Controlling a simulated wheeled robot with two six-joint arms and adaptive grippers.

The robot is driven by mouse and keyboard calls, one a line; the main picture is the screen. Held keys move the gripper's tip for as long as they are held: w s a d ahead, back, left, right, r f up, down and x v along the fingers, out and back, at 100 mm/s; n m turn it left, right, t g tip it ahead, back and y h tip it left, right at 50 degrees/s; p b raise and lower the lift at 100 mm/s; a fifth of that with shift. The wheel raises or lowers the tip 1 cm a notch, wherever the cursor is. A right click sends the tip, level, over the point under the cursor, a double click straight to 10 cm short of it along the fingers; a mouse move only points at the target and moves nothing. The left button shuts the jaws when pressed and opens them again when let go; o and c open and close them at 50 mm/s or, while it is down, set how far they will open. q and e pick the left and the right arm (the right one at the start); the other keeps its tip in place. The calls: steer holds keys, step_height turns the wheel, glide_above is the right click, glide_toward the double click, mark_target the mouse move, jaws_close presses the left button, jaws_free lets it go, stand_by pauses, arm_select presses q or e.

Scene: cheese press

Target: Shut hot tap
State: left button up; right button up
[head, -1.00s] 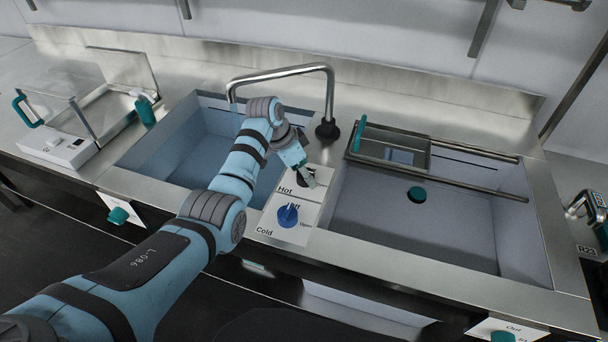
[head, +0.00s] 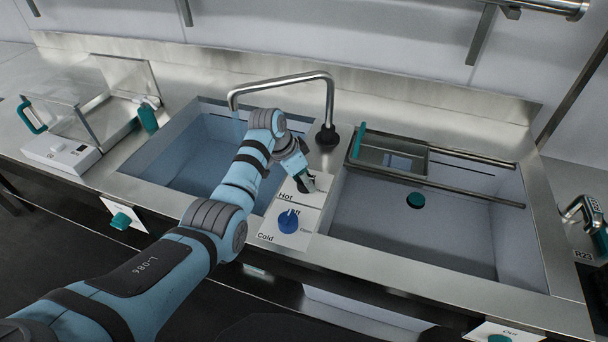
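The tap panel between the two sinks carries a label "Hot" (head: 287,196) and a label "Cold" (head: 266,238). The blue cold knob (head: 288,221) is in plain view. My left gripper (head: 306,182) is at the hot knob, just above the "Hot" label. Its fingers and wrist hide most of that dark knob, and I cannot tell whether they are shut on it. The curved metal faucet (head: 290,80) reaches over the left sink. A faint bluish streak hangs under its spout, perhaps running water. My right gripper is not in view.
The left sink (head: 175,170) lies beneath my arm. The right sink (head: 450,225) holds a sliding tray with a teal handle (head: 357,141) and a teal plug (head: 415,200). A clear-lidded device (head: 60,152) stands at the left.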

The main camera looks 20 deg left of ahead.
arm_select(q)
steer(key=n+p, duration=0.1)
steer(key=p, duration=0.1)
steer(key=n+y+p, duration=0.1)
steer(key=n+p, duration=0.1)
steer(key=n+t+p, duration=0.1)
steer(key=p, duration=0.2)
steer(key=shift+s+d+r+n, duration=0.1)
steer(key=shift+d+r+n, duration=0.05)
steer(key=shift+r+n, duration=0.2)
steer(key=n, duration=0.1)
steer(key=n+y+p, duration=0.1)
steer(key=shift+f+n, duration=0.2)
steer(key=shift+n, duration=0.15)
steer(key=n, duration=0.1)
steer(key=n+y, duration=0.1)
steer(key=shift+d+f+n, duration=0.15)
steer(key=shift+n, duration=0.25)
steer(key=shift+f+n+y, duration=0.1)
steer(key=shift+n+y, duration=0.5)
steer(key=shift+n, duration=0.3)
steer(key=shift+n+y+b, duration=0.3)
steer(key=shift+n+b, duration=0.5)
steer(key=shift+n, duration=0.1)
steer(key=shift+d+n+g+y+b, duration=0.1)
steer(key=shift+n+g+y+b, duration=0.4)
steer(key=shift+n+b, duration=1.35)
steer(key=o, duration=1.2)
steer(key=shift+c, duration=0.2)
